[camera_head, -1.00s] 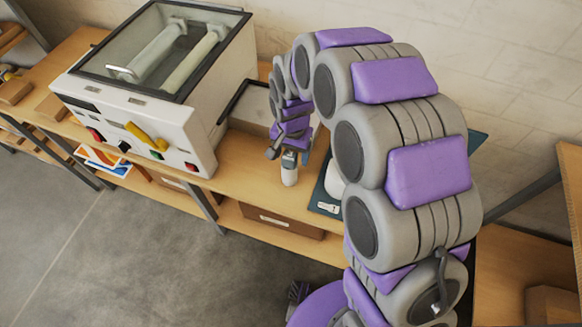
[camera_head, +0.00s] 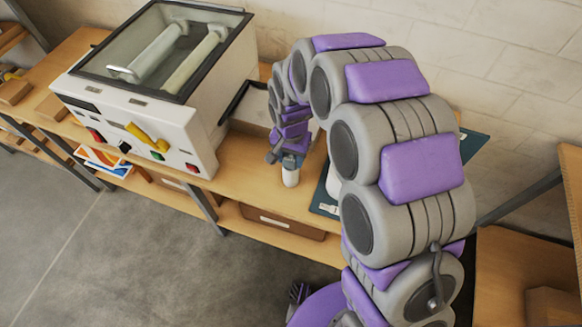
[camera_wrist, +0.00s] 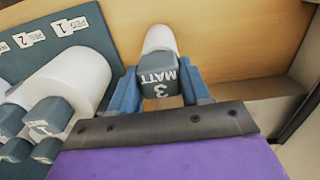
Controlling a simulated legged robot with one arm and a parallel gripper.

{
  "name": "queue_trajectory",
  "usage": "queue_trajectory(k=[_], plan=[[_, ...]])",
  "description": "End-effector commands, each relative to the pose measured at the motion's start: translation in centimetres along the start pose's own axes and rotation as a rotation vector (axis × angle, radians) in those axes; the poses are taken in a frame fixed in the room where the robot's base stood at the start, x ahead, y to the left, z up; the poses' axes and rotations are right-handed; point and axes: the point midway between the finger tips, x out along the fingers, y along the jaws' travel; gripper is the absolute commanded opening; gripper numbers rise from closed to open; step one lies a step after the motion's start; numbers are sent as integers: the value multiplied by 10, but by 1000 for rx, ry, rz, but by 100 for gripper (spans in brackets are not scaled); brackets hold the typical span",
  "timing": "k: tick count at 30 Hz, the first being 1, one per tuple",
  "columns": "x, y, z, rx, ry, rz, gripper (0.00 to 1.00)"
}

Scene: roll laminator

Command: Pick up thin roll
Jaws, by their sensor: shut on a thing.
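The thin roll (camera_wrist: 160,39) is white with a grey-blue square end cap marked "MATT 3" in the wrist view. My gripper (camera_wrist: 161,92) has one blue finger on each side of that cap and is shut on it. In the head view my gripper (camera_head: 289,158) points down, with the white roll (camera_head: 290,177) hanging below it in front of the wooden bench. I cannot tell whether the roll touches the bench. Thicker white rolls (camera_wrist: 75,72) with similar caps lie at the left in the wrist view.
A teal mat (camera_wrist: 88,27) with numbered white labels lies beside the roll; its edge shows in the head view (camera_head: 323,199). The white laminator (camera_head: 160,85) stands left of my gripper, its side arm (camera_head: 241,97) near my wrist. Bare bench (camera_head: 245,170) lies between.

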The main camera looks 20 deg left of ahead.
Motion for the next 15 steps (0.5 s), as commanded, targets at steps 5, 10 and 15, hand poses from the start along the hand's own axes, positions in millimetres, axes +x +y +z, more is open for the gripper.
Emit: queue_trajectory(k=[5, 10, 15], plan=[[0, 0, 0, 0, 0, -1, 0], [-1, 2, 0, 1, -1, -2, 0], [-7, 2, 0, 1, 1, -2, 0]])
